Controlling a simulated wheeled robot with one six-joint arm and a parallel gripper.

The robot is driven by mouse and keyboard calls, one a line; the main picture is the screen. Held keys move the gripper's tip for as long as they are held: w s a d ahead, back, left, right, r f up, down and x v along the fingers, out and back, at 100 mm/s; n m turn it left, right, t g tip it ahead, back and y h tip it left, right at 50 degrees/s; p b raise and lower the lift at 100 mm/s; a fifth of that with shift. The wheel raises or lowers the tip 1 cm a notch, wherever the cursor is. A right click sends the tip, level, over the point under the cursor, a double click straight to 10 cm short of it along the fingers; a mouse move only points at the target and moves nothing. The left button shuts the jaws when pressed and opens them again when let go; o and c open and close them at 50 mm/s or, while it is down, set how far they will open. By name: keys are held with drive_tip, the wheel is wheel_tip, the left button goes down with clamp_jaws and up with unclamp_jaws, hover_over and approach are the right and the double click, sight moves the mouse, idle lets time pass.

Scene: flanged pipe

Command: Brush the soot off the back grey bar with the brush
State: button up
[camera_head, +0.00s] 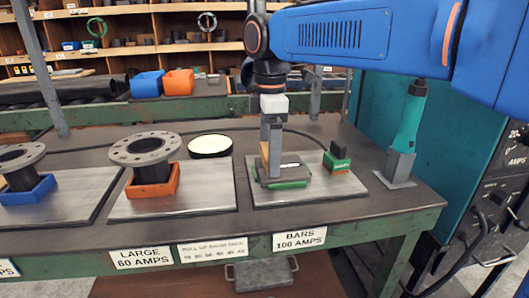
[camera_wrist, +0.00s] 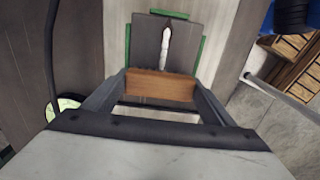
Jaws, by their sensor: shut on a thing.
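My gripper (camera_head: 271,145) points down over the right-hand plate behind the "BARS 100 AMPS" label. It is shut on the brush, a wooden block (camera_wrist: 160,86) held crosswise between the fingers in the wrist view. Dark bristles seem to show along its edge. The brush's wood (camera_head: 264,154) also shows beside the fingers in the head view. Grey bars (camera_head: 296,170) lie in a green-edged holder right at the brush, with a white streak on top. They show beyond the brush in the wrist view (camera_wrist: 148,45). I cannot tell bristle contact or make out the soot clearly.
A small green, black and orange item (camera_head: 337,158) stands right of the bars. A teal-handled tool (camera_head: 409,122) stands in a grey holder further right. A flanged pipe (camera_head: 146,153) in an orange cradle stands left. A round pale-topped disc (camera_head: 210,146) lies behind.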

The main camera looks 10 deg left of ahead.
drive_tip(key=shift+w+d+f, duration=0.1)
drive_tip(key=shift+w+d, duration=0.15)
drive_tip(key=shift+d, duration=0.65)
drive_tip(key=shift+w+d+r, duration=0.1)
drive_tip(key=shift+w+d, duration=0.1)
drive_tip(key=shift+d, duration=0.7)
drive_tip(key=shift+w+d+f, duration=0.1)
drive_tip(key=shift+w+d, duration=0.15)
drive_tip(key=shift+d, duration=0.65)
drive_tip(key=shift+d, duration=0.1)
drive_tip(key=shift+w+d, duration=0.2)
drive_tip(key=shift+d, duration=0.3)
drive_tip(key=shift+w+d, duration=0.15)
drive_tip(key=shift+d, duration=0.35)
wheel_tip(320, 180, up, 7)
drive_tip(key=shift+f, duration=1.55)
drive_tip(key=shift+f, duration=1.9)
